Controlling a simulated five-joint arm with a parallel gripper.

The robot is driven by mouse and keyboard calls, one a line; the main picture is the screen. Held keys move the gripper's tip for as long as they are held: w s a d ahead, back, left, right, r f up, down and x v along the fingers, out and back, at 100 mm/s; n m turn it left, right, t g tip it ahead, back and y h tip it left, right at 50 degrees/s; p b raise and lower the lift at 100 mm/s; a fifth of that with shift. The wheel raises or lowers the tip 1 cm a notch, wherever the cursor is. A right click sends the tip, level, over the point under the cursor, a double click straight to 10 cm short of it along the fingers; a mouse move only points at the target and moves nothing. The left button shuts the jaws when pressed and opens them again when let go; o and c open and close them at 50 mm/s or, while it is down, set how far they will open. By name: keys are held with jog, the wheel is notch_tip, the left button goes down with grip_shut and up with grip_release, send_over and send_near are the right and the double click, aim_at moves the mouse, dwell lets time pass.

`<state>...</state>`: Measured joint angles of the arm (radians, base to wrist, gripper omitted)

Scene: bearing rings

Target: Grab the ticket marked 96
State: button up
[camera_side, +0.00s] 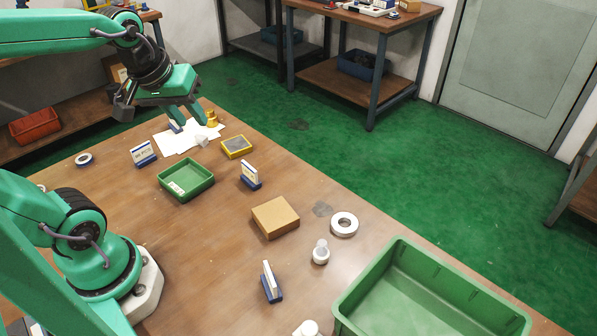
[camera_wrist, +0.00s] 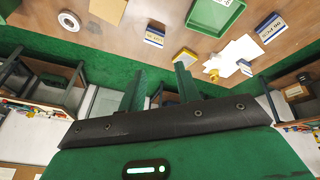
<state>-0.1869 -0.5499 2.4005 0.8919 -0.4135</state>
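Several tickets stand in blue holders on the wooden table, and I cannot read 96 on any of them. In the side view one ticket (camera_side: 143,152) is left of the green tray, one (camera_side: 250,174) right of it, one (camera_side: 269,277) nearer the front. Another holder (camera_side: 175,127) is partly hidden under my gripper (camera_side: 188,119). The wrist view shows a ticket (camera_wrist: 154,38) at top centre, one (camera_wrist: 269,28) at upper right and a holder (camera_wrist: 245,67) by the white paper. My gripper (camera_wrist: 159,69) is open and empty, above the table's far end.
A small green tray (camera_side: 186,194), a yellow-edged box (camera_side: 237,147), a brown box (camera_side: 275,216) and a metal ring (camera_side: 344,224) lie on the table. White papers (camera_side: 178,143) and a brass part (camera_side: 212,119) are near my gripper. A large green bin (camera_side: 345,322) stands front right.

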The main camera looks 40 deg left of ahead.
jog(key=w+a+f+n+g, duration=0.2)
jog(key=w+a+n, duration=0.1)
jog(key=a+n, duration=0.5)
jog(key=n+g, duration=0.3)
jog(key=n, duration=1.8)
send_over(141, 147)
jog(key=shift+h, duration=0.4)
notch_tip(141, 147, down, 12)
jog(key=shift+w+a+r, duration=0.1)
jog(key=shift+w+a, duration=0.05)
jog(key=shift+s+a+f+n, duration=0.2)
jog(key=shift+f+n, duration=0.05)
jog(key=shift+n, duration=0.25)
jog(key=shift+d+f, duration=0.15)
jog(key=shift+f, duration=3.75)
grip_shut()
